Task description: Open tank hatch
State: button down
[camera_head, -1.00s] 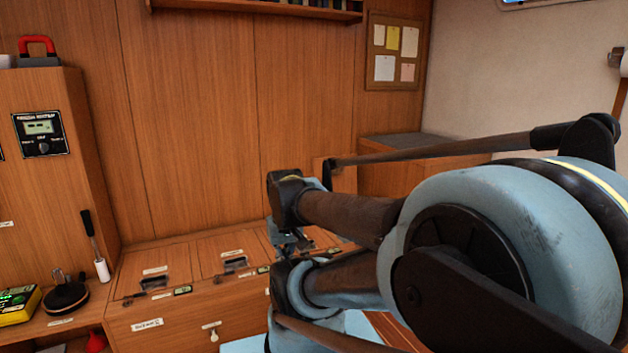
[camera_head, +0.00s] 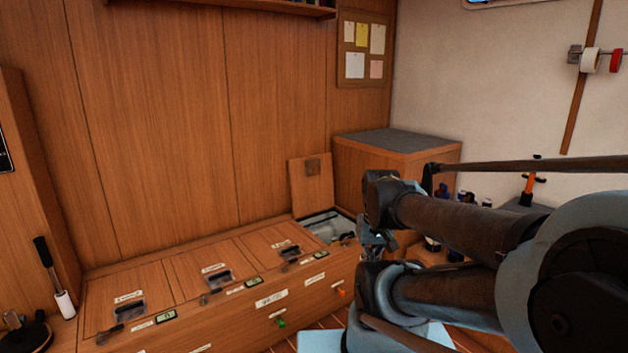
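A low wooden bench has a row of tank hatches in its top. Three hatch lids, the left (camera_head: 121,295), the middle (camera_head: 203,265) and the right-hand one (camera_head: 268,241), lie flat and closed, each with a dark recessed latch and a small label. At the far right end one hatch lid (camera_head: 311,188) stands up against the wall, and its opening (camera_head: 326,227) shows a pale interior. My gripper (camera_head: 376,238) hangs in front of the bench's right end, apart from the closed lids as far as I can see. Its fingers are small and dark, partly hidden by my arm.
The bench front has a green knob (camera_head: 281,322) and an orange knob (camera_head: 341,292). A grey-topped wooden cabinet (camera_head: 395,145) stands behind at right. My arm covers much of the lower right.

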aim_at(311, 178)
jog(key=z, duration=0.1)
jog(key=i, duration=1)
jog(key=u, duration=0.05)
